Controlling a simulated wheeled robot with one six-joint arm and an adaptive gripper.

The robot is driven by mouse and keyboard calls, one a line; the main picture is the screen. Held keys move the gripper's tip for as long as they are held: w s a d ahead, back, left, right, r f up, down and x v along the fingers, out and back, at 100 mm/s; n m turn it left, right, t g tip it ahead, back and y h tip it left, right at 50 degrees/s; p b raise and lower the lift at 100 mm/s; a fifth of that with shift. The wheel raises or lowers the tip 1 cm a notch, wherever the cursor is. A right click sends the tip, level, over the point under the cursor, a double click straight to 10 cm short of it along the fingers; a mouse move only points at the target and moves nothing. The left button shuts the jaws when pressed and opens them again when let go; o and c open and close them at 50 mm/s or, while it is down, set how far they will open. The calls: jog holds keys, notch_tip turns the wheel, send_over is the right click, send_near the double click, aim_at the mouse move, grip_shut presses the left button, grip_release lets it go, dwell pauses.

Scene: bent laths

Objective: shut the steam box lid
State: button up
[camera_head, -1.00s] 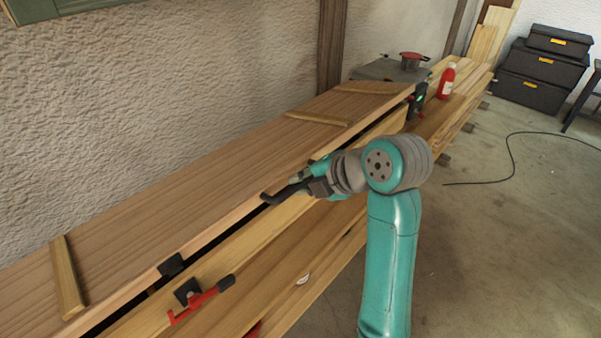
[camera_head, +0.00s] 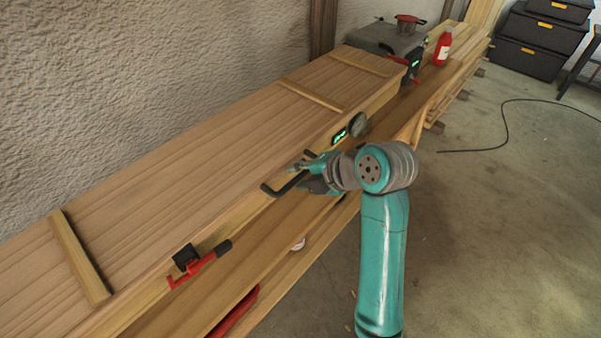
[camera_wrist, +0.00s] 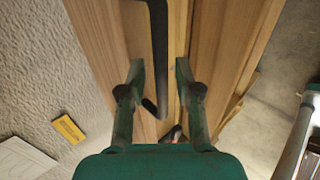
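The steam box is a long wooden box along the wall, with a plank lid (camera_head: 200,160) with cross battens. The lid lies down along the box's front wall (camera_head: 150,300), and I see no dark gap at its front edge. A black bar handle (camera_head: 285,188) sticks out from the lid's front edge; it also shows in the wrist view (camera_wrist: 158,50). My gripper (camera_head: 306,172) is at the handle. In the wrist view its two fingers (camera_wrist: 160,78) are apart, with the handle bar between them; contact is unclear. A red latch lever (camera_head: 199,270) sits at the front left.
A second latch (camera_head: 412,70) is at the far end. A gauge (camera_head: 358,124) and a green-lit display sit on the box front. A grey case (camera_head: 385,38) and a red bottle (camera_head: 442,47) stand beyond. Black boxes (camera_head: 540,45) and a cable lie on the open floor at right.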

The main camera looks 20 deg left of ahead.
jog(key=shift+o, duration=0.8)
jog(key=v, duration=0.9)
